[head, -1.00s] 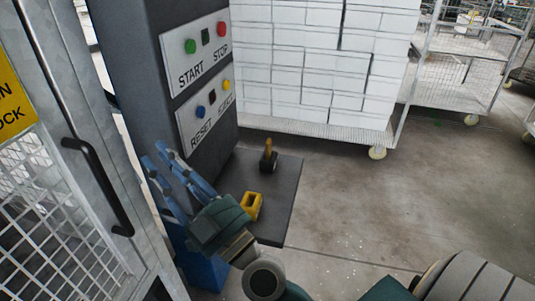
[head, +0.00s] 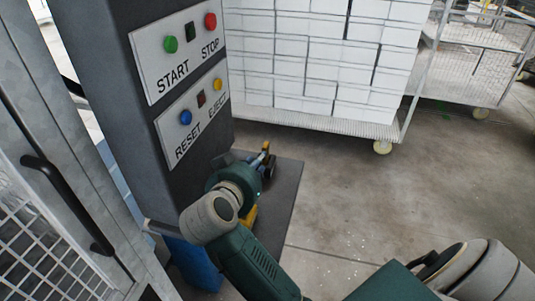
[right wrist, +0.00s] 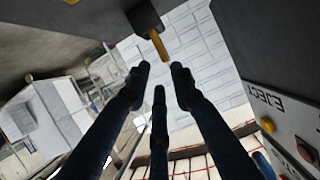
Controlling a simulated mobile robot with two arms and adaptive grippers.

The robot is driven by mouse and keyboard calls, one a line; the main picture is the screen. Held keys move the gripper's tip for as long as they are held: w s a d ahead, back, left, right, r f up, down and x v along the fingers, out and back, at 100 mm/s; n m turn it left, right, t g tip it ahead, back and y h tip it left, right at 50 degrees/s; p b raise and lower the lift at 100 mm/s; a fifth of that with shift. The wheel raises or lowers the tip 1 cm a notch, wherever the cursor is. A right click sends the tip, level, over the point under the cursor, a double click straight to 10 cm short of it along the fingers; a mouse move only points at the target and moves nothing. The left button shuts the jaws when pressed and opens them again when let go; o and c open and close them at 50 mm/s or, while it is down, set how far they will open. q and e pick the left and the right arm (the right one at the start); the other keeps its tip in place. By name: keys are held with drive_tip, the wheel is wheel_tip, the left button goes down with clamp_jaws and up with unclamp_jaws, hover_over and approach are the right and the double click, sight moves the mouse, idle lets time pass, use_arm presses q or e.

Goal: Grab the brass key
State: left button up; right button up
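The brass key (head: 265,147) stands upright in a dark block (head: 269,169) on the dark shelf at the press column's foot. In the right wrist view the key (right wrist: 158,44) sticks out of the block (right wrist: 145,17), just beyond my fingertips. My right gripper (right wrist: 162,72) is open, with its three fingers spread and pointing at the key, apart from it as far as I can tell. In the head view the right gripper (head: 262,160) is mostly hidden behind my green wrist, with blue finger parts by the key. My left gripper is not in view.
The column carries START/STOP and RESET/EJECT panels (head: 187,118) close by my wrist. A yellow block (head: 250,216) on the shelf (head: 284,192) is mostly hidden by my arm. A mesh door with a handle (head: 70,200) is at left. A cart with white boxes (head: 310,65) stands behind.

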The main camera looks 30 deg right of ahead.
sight(266, 148)
drive_tip(key=x, duration=0.3)
drive_tip(key=p+x, duration=0.1)
drive_tip(key=x, duration=0.6)
drive_tip(key=shift+w+d+f, duration=0.1)
drive_tip(key=shift+d+f, duration=0.05)
drive_tip(key=shift+f, duration=0.25)
clamp_jaws()
